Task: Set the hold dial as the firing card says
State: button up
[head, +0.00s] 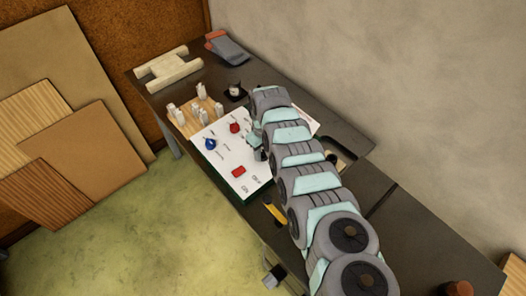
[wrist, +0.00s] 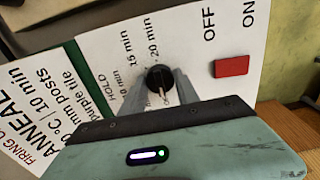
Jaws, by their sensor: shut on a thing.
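The hold dial (wrist: 158,76) is a small black knob on the white control panel (wrist: 200,75). The labels HOLD, 10 min, 15 min and 20 min stand around it. A pale mark shows on its lower side; I cannot tell surely which label it points to. My gripper (wrist: 160,88) is shut on the dial, one finger on each side. The firing card (wrist: 30,120), at the left of the wrist view, reads ANNEAL, 10 min, posts and purple tile, and is partly cut off. In the head view my gripper (head: 257,152) is over the panel (head: 222,165), and my arm hides the dial.
A red switch (wrist: 232,67) sits beside OFF and ON. The head view shows a blue knob (head: 210,143) and a red knob (head: 235,127) on the panel. Pale posts (head: 202,91) stand behind it. A yellow item (head: 274,210) lies near the front edge.

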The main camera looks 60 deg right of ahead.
grip_shut()
